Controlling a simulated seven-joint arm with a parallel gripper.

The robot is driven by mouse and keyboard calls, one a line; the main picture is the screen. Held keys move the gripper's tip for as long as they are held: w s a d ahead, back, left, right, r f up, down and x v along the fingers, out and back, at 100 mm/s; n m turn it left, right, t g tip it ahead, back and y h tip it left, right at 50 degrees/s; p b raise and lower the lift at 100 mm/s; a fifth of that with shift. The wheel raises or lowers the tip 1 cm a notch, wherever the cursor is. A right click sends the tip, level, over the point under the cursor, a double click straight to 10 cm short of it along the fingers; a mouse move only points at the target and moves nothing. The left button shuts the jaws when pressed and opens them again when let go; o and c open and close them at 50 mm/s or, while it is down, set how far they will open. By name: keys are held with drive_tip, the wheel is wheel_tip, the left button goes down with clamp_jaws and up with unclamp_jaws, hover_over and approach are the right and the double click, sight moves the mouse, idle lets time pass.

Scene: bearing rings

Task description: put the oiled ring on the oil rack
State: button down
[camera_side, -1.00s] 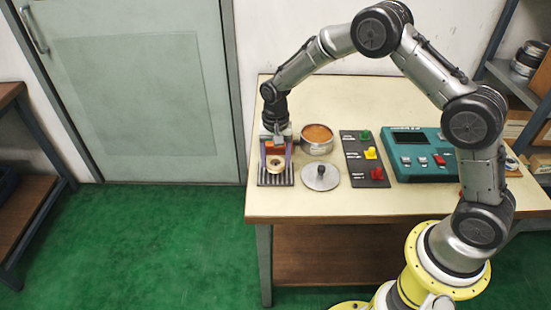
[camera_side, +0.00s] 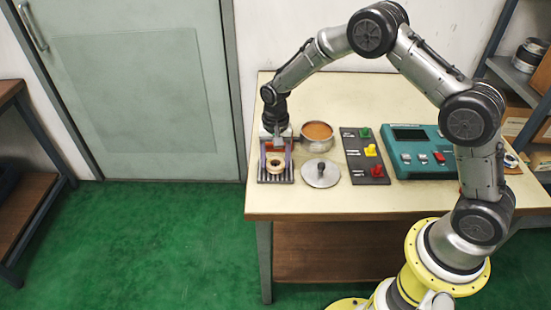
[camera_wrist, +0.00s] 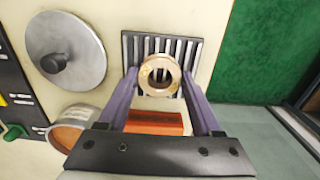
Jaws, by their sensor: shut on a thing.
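A pale brass-coloured ring (camera_side: 275,167) is held between the tips of my gripper (camera_side: 276,162). In the wrist view the ring (camera_wrist: 160,91) faces the camera with its hole showing, a purple finger of the gripper (camera_wrist: 160,80) on each side. The oil rack (camera_side: 276,180) is a dark slatted grate at the table's front left. It also shows in the wrist view (camera_wrist: 190,50), behind the ring. The ring is over the rack; I cannot tell whether it touches the slats. A red-orange block (camera_wrist: 155,122) shows between the fingers, nearer the palm.
A metal pot (camera_side: 317,146) of orange-brown oil stands right of my gripper. Its round knobbed lid (camera_side: 320,180) lies in front of it. A dark panel (camera_side: 351,165) with coloured switches and a teal control box (camera_side: 425,172) are further right. The table's left edge is close to the rack.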

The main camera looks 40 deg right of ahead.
idle(0.4)
unclamp_jaws()
wheel_tip(320, 180, up, 8)
drive_tip(key=shift+f, duration=0.2)
idle(0.8)
